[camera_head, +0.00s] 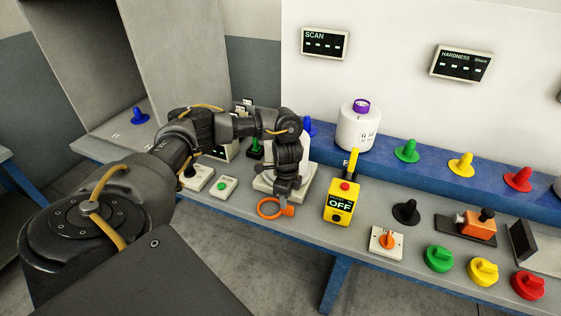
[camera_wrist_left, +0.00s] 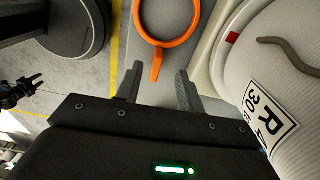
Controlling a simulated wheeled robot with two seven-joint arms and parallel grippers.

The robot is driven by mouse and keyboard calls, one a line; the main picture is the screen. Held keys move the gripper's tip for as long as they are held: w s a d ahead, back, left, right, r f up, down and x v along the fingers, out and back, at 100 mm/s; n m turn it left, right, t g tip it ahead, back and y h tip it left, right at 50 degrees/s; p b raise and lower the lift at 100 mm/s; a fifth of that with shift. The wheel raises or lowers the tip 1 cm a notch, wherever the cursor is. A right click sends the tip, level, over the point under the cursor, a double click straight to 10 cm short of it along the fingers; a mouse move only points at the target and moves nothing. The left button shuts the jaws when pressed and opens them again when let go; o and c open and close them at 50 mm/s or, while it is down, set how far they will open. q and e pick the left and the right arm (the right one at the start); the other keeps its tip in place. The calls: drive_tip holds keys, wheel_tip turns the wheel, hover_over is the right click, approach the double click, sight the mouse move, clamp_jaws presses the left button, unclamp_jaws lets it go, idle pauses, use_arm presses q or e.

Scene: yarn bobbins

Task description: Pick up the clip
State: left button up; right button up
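The clip is an orange open ring with a short straight handle; it shows in the head view (camera_head: 275,208) at the front edge of the bench, below my left gripper (camera_head: 285,193). In the left wrist view the clip (camera_wrist_left: 156,62) has its ring at the top and its handle pointing toward me. My left gripper (camera_wrist_left: 160,70) is open, with its two fingers apart on either side of the handle's end; contact cannot be told.
A white bobbin (camera_wrist_left: 285,85) stands close right of my fingers in the wrist view. A yellow OFF switch box (camera_head: 341,203) stands right of the clip. A small green-button box (camera_head: 222,187) lies left. Several coloured knobs and a white purple-topped bobbin (camera_head: 357,130) stand further right.

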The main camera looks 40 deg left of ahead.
sight(284, 213)
use_arm(q)
drive_tip(key=shift+f, duration=0.3)
drive_tip(key=shift+s+f+p, duration=0.2)
drive_tip(key=shift+f+p, duration=0.25)
drive_tip(key=shift+p, duration=0.1)
wheel_tip(284, 213, down, 4)
drive_tip(key=shift+s+a+r+p, duration=0.1)
drive_tip(key=shift+a+r+p, duration=0.1)
drive_tip(key=shift+p, duration=0.35)
drive_tip(key=shift+f, duration=0.35)
drive_tip(key=shift+c, duration=0.4)
drive_tip(key=c, duration=0.7)
clamp_jaws()
